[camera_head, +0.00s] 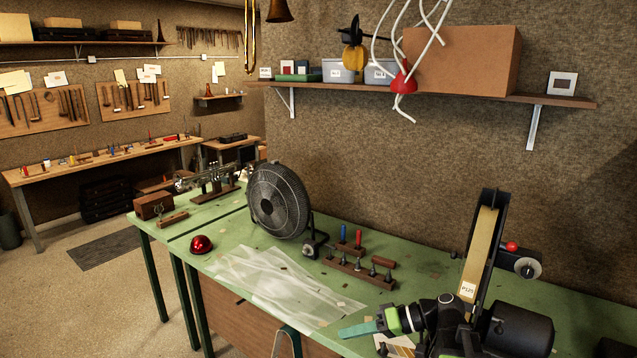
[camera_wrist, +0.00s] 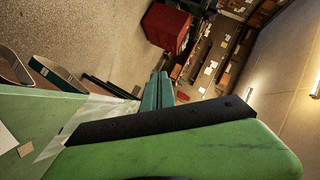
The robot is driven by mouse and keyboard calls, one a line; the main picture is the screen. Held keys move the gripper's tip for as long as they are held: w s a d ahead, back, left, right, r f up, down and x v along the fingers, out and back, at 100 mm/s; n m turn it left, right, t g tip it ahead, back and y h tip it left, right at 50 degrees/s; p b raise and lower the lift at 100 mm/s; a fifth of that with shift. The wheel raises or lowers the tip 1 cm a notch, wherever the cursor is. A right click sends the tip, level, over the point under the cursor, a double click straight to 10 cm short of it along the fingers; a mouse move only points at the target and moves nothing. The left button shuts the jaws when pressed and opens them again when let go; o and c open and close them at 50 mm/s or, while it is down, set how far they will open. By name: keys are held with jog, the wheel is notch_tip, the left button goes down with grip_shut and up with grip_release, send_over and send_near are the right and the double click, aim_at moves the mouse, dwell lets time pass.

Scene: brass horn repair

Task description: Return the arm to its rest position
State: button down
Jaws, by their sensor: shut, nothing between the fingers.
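My gripper (camera_head: 358,329) is at the lower middle of the head view, over the front of the green workbench (camera_head: 345,258). Its teal fingers point left, lie close together and hold nothing. In the wrist view the gripper (camera_wrist: 158,92) shows as two teal fingers side by side, with the green and black wrist housing below them. My arm folds in from the bottom right of the head view. The wrist view is turned on its side, so heights are hard to judge.
A belt sander (camera_head: 487,240) stands close right of the arm. A wooden tool block (camera_head: 360,267), a fan (camera_head: 278,200), a red dome (camera_head: 201,244) and a clear plastic sheet (camera_head: 275,290) are on the bench. A red box (camera_wrist: 167,27) shows in the wrist view. Air above the sheet is free.

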jog(key=s+a+f+g+h, duration=0.1)
jog(key=s+a+f+h, duration=0.15)
jog(key=f, duration=0.25)
jog(key=s+a+f+g+h, duration=0.1)
jog(key=s+a+f+h, duration=0.1)
jog(key=f+h, duration=0.25)
jog(key=d+f+m+h, duration=0.2)
jog(key=d+h, duration=0.1)
jog(key=d, duration=0.3)
jog(key=d+f+m+h, duration=0.3)
jog(key=d, duration=0.4)
jog(key=shift+w+f+t+h, duration=0.15)
jog(key=shift+f+t+h, duration=0.15)
